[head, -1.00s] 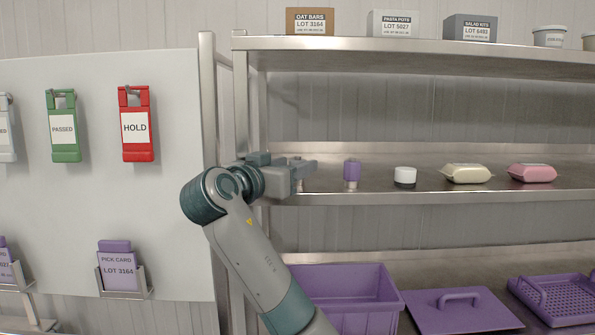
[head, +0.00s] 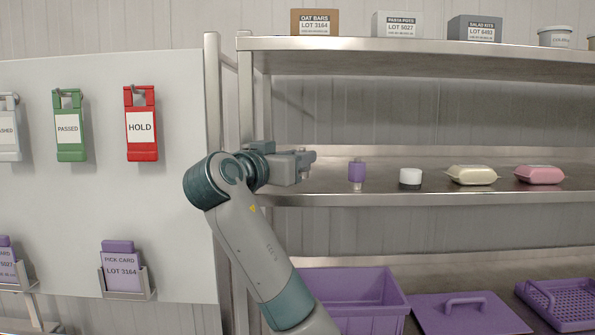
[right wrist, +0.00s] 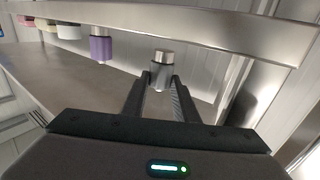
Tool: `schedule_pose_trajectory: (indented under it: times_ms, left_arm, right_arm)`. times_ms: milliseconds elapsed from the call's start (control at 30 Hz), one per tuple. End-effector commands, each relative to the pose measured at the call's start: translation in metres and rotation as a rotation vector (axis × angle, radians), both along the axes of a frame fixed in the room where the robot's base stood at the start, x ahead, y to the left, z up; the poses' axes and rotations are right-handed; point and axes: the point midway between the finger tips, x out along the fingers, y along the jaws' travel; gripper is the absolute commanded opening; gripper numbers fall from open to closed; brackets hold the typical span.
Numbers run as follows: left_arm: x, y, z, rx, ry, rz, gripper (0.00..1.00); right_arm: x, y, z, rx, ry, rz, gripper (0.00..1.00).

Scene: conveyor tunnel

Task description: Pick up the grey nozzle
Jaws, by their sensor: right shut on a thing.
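My right gripper (head: 305,160) is over the left end of the middle shelf in the head view. In the right wrist view its two dark fingers (right wrist: 161,82) are shut on the grey nozzle (right wrist: 161,69), which has a shiny metal end. In the head view the gripper hides most of the nozzle; only a small bit shows below the jaws. My left gripper is not in view.
A purple nozzle (head: 357,171) stands just right of my gripper, then a white-topped jar (head: 410,178) and two food packs. The upper shelf (head: 400,50) lies above. A shelf post (head: 245,100) stands close on the left. A purple bin (head: 405,300) sits below.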

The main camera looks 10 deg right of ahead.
Motion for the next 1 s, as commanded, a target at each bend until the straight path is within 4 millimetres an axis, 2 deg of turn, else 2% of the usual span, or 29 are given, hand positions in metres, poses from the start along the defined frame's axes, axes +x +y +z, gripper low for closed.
schedule_pose_trajectory:
  times_ms: [33, 167, 600, 800, 1000]
  left_arm:
    - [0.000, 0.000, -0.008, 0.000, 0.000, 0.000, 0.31]
    - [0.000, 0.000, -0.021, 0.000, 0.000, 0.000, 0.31]
    - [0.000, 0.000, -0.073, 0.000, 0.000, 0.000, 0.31]
    - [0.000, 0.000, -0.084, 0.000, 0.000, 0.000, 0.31]
    - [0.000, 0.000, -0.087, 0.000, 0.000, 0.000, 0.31]
  right_arm:
    - [0.000, 0.000, 0.002, 0.002, -0.003, 0.000, 0.05]
    - [-0.001, 0.001, 0.018, 0.002, -0.003, 0.001, 0.05]
    - [-0.070, -0.043, 0.067, 0.003, -0.006, 0.000, 0.05]
    - [-0.091, -0.057, 0.083, 0.000, -0.003, 0.000, 0.05]
    - [-0.099, -0.062, 0.091, -0.001, -0.001, 0.000, 0.05]
